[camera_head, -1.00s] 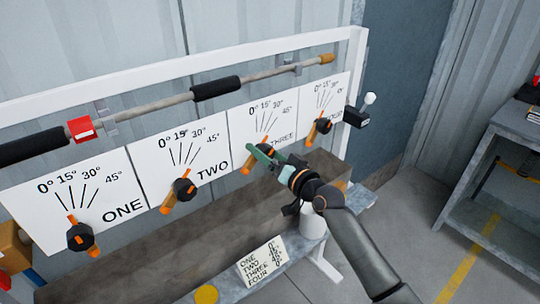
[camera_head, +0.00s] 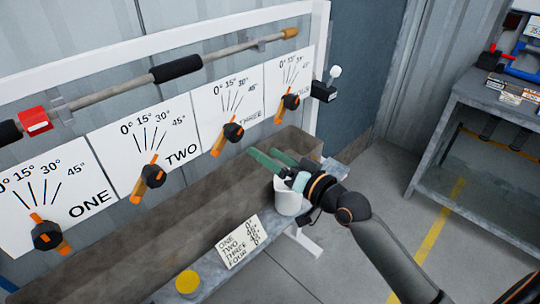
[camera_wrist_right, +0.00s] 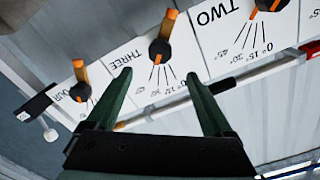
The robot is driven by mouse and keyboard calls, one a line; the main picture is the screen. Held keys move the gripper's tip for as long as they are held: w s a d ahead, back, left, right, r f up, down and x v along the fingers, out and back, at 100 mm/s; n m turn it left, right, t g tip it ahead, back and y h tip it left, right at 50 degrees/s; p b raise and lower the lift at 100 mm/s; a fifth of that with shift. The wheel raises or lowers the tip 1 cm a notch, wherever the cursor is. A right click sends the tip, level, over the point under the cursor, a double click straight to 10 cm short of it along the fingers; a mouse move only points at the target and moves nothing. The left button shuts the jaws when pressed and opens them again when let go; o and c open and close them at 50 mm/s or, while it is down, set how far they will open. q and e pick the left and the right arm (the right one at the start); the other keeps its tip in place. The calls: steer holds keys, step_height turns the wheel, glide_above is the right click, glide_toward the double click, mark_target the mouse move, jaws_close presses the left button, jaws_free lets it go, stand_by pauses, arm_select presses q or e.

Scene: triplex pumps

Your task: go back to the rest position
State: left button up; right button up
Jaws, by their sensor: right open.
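My right gripper (camera_head: 272,160) is open and empty, its two green fingers apart. In the head view it is in front of and below the dial panel, over the grey beam (camera_head: 190,205). In the right wrist view its fingers (camera_wrist_right: 165,95) frame the panel upside down, with clear space between them. The black and orange knob on dial THREE (camera_head: 233,132) is apart from the gripper and also shows in the wrist view (camera_wrist_right: 160,52). Knobs ONE (camera_head: 47,235), TWO (camera_head: 153,175) and FOUR (camera_head: 290,101) are on their dials. My left gripper is not in view.
A white cylinder (camera_head: 288,198) stands right beside and under the gripper. An angle card (camera_head: 242,240) and a yellow disc (camera_head: 187,282) are at the front. A metal shelf (camera_head: 480,150) with items stands at right. Open floor (camera_head: 370,205) lies between.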

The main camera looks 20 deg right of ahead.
stand_by(0.4)
steer(key=s+a+f+n+g+h, duration=0.15)
steer(key=s+f, duration=0.25)
steer(key=f, duration=0.5)
steer(key=s+a+f+g+h, duration=0.1)
steer(key=s+f+g, duration=0.3)
steer(key=f, duration=0.5)
steer(key=s+a+f+n+g+h+p, duration=0.1)
steer(key=s+a+f+n+g, duration=0.1)
steer(key=s+f, duration=1)
steer(key=s+a+n, duration=0.1)
steer(key=s, duration=0.2)
steer(key=shift+s, duration=0.2)
